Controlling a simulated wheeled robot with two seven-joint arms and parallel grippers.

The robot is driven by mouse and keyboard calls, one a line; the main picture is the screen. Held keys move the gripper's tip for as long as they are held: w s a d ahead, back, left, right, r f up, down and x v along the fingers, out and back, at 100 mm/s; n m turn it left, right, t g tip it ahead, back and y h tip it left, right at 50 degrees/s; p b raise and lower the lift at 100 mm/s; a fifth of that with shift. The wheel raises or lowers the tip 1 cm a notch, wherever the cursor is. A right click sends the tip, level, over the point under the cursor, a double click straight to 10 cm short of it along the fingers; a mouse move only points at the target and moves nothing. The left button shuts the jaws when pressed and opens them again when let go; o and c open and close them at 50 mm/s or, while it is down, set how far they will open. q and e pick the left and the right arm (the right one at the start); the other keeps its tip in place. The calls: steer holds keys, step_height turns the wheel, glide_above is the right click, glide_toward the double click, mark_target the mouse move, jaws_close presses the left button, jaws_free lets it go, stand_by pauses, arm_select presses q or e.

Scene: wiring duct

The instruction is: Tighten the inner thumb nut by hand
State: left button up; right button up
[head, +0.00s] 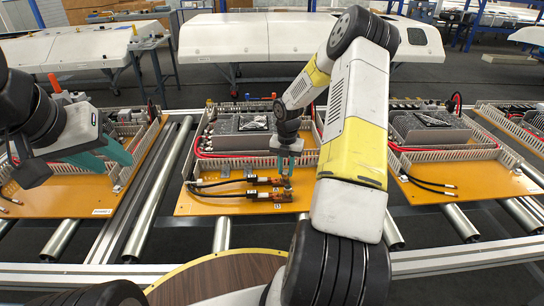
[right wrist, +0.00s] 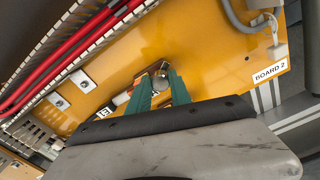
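The middle orange board (head: 225,207) carries two black cables with orange-brown lug ends (head: 262,181) beside small terminals. My right gripper (head: 287,178) points down at these terminals. In the right wrist view its two green fingers (right wrist: 160,80) stand apart. A small round metal nut or stud head (right wrist: 162,69) shows just beyond and between their tips. I cannot tell whether the fingers touch it. Which nut is the inner one is not clear; the grey palm hides the near part of the board. My left gripper (head: 125,152), with teal fingers spread, hangs empty over the left board (head: 92,190).
Slotted wiring duct (head: 225,162) and red cable line the middle board's back. A "BOARD 2" label (right wrist: 270,71) and a grey cable (right wrist: 240,28) are at its edge. Metal rollers (head: 150,205) lie between boards. Another board (head: 450,178) is at right.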

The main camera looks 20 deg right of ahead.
jaws_close()
